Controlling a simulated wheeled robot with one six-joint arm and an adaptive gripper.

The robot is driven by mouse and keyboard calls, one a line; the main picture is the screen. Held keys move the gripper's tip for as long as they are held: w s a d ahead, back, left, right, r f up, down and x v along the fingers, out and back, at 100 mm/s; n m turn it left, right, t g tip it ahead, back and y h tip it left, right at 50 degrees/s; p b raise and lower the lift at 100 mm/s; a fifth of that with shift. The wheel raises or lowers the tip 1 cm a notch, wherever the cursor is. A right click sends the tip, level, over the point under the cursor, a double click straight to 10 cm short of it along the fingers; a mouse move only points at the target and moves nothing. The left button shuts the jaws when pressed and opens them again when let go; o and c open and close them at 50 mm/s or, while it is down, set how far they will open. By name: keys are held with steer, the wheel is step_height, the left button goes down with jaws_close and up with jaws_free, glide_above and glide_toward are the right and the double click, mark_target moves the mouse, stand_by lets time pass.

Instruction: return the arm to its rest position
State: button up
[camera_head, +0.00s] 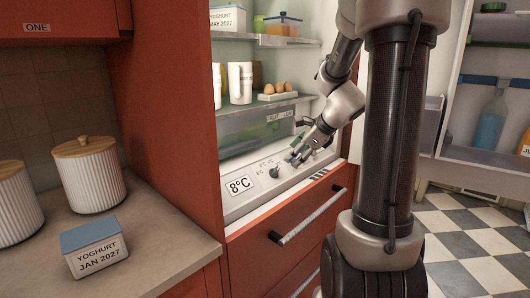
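My arm is bent forward and down into an open fridge on the right of centre. My gripper (294,157) is low in the fridge, at the control panel (245,205) below the drawer. It is close to a small dark knob or control there; I cannot tell whether it touches it. The fingers are small and partly overlapped, so their opening is unclear. I see nothing clearly held. A dark knob (274,172) is left of the gripper, and an 8°C label (239,185) is farther left.
Fridge shelves hold eggs (279,88), a white jug (241,83) and a yoghurt tub marked May 2027 (228,19). The open door (480,157) with a blue bottle (490,122) is at right. A yoghurt box marked Jan 2027 (94,248) and canisters (89,175) stand on the left counter.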

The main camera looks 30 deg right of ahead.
steer(key=s+a+f+n+g, duration=0.1)
steer(key=s+a+n+g, duration=0.1)
steer(key=s+n, duration=0.45)
steer(key=s+a+f+n+g, duration=0.1)
steer(key=s+a+n+g, duration=0.1)
steer(key=s+n, duration=0.45)
steer(key=s+a+r+n+h, duration=0.2)
steer(key=s+a+r+n, duration=0.3)
steer(key=s+n, duration=0.5)
steer(key=shift+s+a+r+n+t, duration=0.3)
steer(key=shift+r+n, duration=0.9)
steer(key=shift+n, duration=0.5)
